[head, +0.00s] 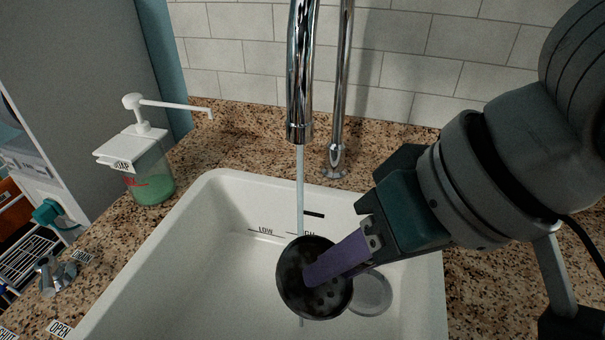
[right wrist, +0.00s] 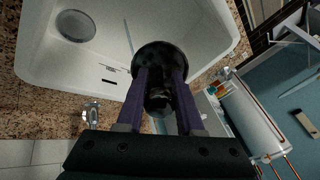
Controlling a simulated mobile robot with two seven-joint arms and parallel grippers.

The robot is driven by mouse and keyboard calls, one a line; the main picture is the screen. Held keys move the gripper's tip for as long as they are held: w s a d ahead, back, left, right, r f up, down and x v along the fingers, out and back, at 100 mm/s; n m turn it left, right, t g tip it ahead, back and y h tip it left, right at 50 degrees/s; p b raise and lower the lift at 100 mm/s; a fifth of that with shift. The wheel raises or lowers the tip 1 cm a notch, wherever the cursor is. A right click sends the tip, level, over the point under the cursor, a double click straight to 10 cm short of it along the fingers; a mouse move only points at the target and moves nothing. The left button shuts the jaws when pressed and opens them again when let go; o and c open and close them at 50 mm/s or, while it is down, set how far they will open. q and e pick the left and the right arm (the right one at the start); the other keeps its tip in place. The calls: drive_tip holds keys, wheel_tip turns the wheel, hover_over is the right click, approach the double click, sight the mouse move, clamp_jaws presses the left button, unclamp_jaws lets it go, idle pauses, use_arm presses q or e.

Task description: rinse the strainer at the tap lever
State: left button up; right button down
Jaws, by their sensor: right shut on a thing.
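The strainer (head: 298,268) is a dark round cup with spotted soiling, held tilted over the sink. My right gripper (head: 325,262) has purple fingers and is shut on it; the right wrist view also shows the strainer (right wrist: 150,58) between the fingers. The tap spout (head: 299,120) is above, and a thin water stream (head: 300,190) falls from it to the strainer's far rim. A bit of stream shows below the strainer; I cannot tell whether it passes through or behind. A small metal lever (head: 48,275) stands on the left counter near "OPEN" labels. My left gripper is not in view.
The white sink (head: 190,260) has "LOW" and "HIGH" marks on its back wall and a round drain (head: 371,294) at the bottom. A soap dispenser (head: 152,180) with green liquid stands on the speckled counter at left. A thin metal pipe (head: 340,90) rises behind the spout.

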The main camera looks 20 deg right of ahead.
sight(314, 245)
drive_tip(key=w, duration=0.1)
drive_tip(key=w+b, duration=0.2)
drive_tip(key=w, duration=0.1)
drive_tip(key=shift+f, duration=0.3)
drive_tip(key=shift+w+a+f, duration=0.1)
drive_tip(key=shift+w+f, duration=0.1)
drive_tip(key=shift+w, duration=0.65)
drive_tip(key=shift+w+f, duration=0.15)
drive_tip(key=shift+w, duration=0.7)
drive_tip(key=shift+d+p, duration=0.55)
drive_tip(key=shift+d, duration=0.1)
drive_tip(key=shift+a, duration=0.15)
